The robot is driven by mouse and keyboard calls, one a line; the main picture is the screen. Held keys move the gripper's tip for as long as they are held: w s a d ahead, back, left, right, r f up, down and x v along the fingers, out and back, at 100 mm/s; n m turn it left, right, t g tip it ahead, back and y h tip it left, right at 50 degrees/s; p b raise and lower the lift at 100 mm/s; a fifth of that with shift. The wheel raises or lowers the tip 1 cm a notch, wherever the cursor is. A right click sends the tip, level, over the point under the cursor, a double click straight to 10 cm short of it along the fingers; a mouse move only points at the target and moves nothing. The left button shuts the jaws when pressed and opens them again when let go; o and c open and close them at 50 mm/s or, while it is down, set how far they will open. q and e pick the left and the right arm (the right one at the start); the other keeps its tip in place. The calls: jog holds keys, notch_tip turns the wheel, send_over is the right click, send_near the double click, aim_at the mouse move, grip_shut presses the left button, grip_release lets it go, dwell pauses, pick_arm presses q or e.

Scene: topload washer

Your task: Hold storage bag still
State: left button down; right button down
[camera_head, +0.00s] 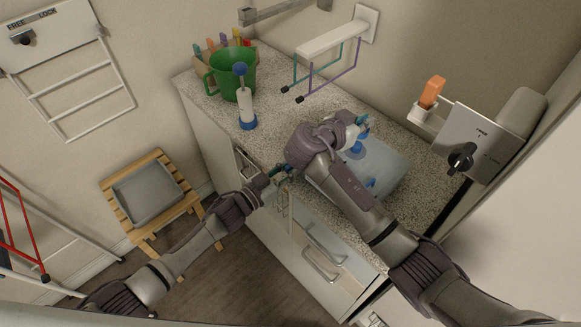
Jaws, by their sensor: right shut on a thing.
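The storage bag (382,161) is a flat, pale blue-grey, see-through shape with blue parts on it, lying on the speckled countertop. My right gripper (361,127) is at the bag's far edge, shut on it; the exact grip is small and hard to make out. My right forearm and wrist cover the bag's left side. My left gripper (279,171) is at the counter's front edge, left of the bag and apart from it. Its fingers are too small to tell open from shut.
A green jug (232,76) and a white bottle with blue ends (245,105) stand at the counter's left. A wall rack (332,40) hangs behind. A control panel with a black knob (462,158) is at right. A wooden stool (112,196) holds a grey tray.

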pick_arm(q)
jog(key=shift+c, duration=1.9)
grip_release()
jog(key=shift+s, duration=0.1)
pick_arm(e)
jog(key=shift+r, duration=0.15)
pick_arm(q)
jog(key=shift+s+a+r+p, duration=0.3)
jog(key=shift+s+a+p, duration=0.35)
jog(key=shift+a+p, duration=0.15)
pick_arm(e)
jog(key=shift+r, duration=0.7)
pick_arm(q)
jog(key=shift+r+p+v, duration=0.15)
jog(key=shift+p+v, duration=0.4)
jog(key=shift+v, duration=0.4)
jog(key=shift+r+p+v, duration=0.15)
jog(key=shift+p+v, duration=0.35)
jog(key=shift+v, duration=0.5)
pick_arm(e)
jog(key=shift+r, duration=1.05)
pick_arm(q)
jog(key=v, duration=1.2)
